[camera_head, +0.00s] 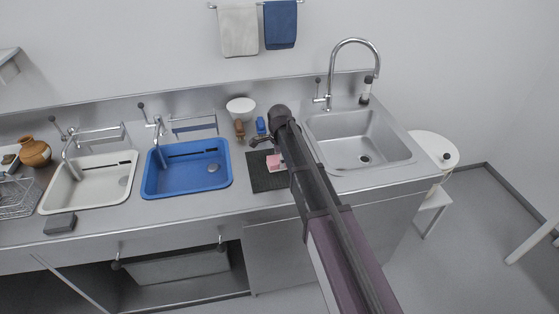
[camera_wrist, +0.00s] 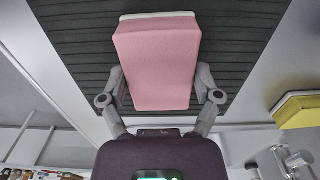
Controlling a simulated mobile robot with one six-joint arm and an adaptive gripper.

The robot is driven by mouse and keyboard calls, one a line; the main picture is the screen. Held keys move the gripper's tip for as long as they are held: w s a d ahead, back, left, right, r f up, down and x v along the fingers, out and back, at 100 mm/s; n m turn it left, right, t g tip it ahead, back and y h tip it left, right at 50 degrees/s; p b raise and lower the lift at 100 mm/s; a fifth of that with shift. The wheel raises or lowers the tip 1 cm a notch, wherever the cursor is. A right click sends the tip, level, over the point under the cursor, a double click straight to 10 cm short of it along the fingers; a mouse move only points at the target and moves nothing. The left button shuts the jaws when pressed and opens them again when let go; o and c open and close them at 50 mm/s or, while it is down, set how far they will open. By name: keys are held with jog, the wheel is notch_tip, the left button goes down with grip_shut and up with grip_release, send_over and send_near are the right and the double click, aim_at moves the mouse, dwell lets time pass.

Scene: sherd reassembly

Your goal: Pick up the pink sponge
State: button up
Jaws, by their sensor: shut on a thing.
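The pink sponge (camera_wrist: 157,62) fills the middle of the wrist view, a block with a pale layer along its far edge. My gripper (camera_wrist: 160,88) has a finger against each long side of it and is shut on it. The ribbed dark mat (camera_wrist: 245,40) lies behind the sponge in that view; whether the sponge touches it, I cannot tell. In the head view the pink sponge (camera_head: 273,162) shows small over the dark mat (camera_head: 265,182), partly hidden by my arm.
A blue basin (camera_head: 186,182) and a white basin (camera_head: 88,192) stand left of the mat; a steel sink (camera_head: 365,150) is to the right. A brown brush (camera_head: 239,130), a blue item (camera_head: 261,126) and a white bowl (camera_head: 240,105) stand behind. A yellow sponge (camera_wrist: 297,110) shows in the wrist view.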

jog(key=shift+r+p, duration=1.3)
jog(key=shift+r, duration=0.1)
jog(key=s+d, duration=0.1)
jog(key=s, duration=0.4)
jog(key=s+d+r+p, duration=0.1)
jog(key=s, duration=0.4)
jog(key=s+d+r+p, duration=0.1)
jog(key=s+d, duration=0.1)
jog(key=s, duration=0.3)
jog(key=shift+s+d, duration=0.1)
jog(key=shift+s, duration=0.15)
jog(key=shift+o, duration=0.9)
jog(key=shift+c, duration=1.1)
jog(key=shift+d, duration=0.15)
